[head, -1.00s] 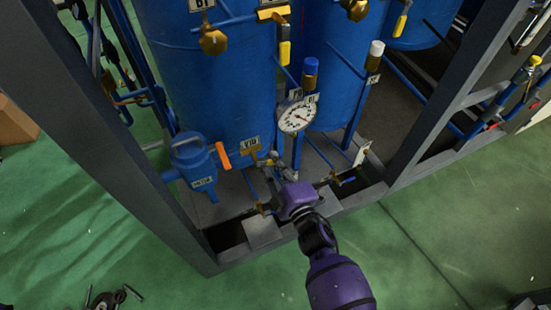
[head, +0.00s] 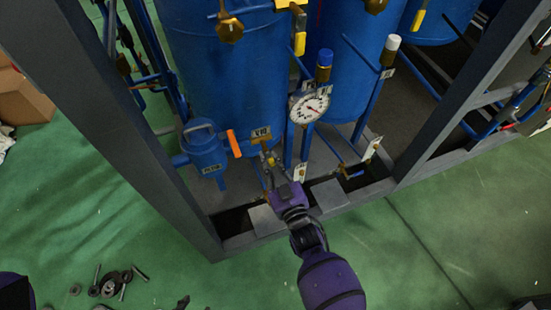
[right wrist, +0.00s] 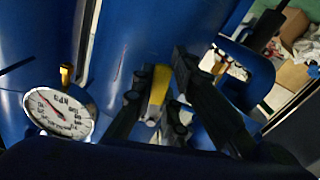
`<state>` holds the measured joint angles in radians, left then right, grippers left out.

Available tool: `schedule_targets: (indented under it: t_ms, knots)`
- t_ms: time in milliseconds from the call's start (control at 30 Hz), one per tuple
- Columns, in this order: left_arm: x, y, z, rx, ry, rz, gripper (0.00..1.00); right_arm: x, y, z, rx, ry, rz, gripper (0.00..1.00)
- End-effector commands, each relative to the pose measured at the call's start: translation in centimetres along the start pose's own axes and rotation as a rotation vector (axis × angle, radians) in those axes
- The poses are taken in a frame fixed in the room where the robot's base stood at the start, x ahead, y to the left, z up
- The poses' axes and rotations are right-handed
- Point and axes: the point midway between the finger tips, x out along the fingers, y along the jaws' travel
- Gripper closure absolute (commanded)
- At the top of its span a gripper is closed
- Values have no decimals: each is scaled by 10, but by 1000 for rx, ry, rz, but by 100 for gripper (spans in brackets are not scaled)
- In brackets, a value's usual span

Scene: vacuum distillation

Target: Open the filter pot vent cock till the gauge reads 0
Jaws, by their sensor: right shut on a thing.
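The blue filter pot (head: 204,150) stands at the lower left of the tanks, with an orange handle (head: 233,143) on its right side. A tag that seems to read V10 (head: 262,135) hangs beside it. My right gripper (head: 269,162) is just below this tag, its fingers closed about a small yellow handle, which shows between them in the right wrist view (right wrist: 159,88). The fingers hide much of the cock. The round white gauge (head: 310,107) is to the right of the gripper; it also shows in the right wrist view (right wrist: 60,110). Its exact reading is too small to tell.
A grey frame post (head: 130,130) rises left of the pot, and another (head: 470,85) stands at the right. Small pipes with tagged valves (head: 355,170) are right of the gripper. Loose metal parts (head: 115,283) lie on the green floor at lower left.

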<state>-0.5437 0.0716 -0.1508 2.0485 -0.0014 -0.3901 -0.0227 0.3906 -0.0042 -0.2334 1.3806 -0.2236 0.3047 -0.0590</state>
Motion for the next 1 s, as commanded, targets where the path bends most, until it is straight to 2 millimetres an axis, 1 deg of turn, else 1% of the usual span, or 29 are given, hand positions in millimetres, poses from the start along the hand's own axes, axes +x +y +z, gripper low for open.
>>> schedule_targets:
  t_ms: [200,400,733,967,1000]
  knots:
    - [1,0,-4,1,6,1,67,0,-7,-1,128,1,0,100]
    - [3,1,-9,2,16,2,67,0,-10,-2,194,1,0,100]
    - [4,1,-11,2,19,2,67,0,-12,-2,226,2,0,100]
    - [1,0,-6,1,10,1,67,0,-12,-2,228,2,0,100]
    - [1,0,-5,1,8,0,67,0,-12,-2,228,2,0,83]
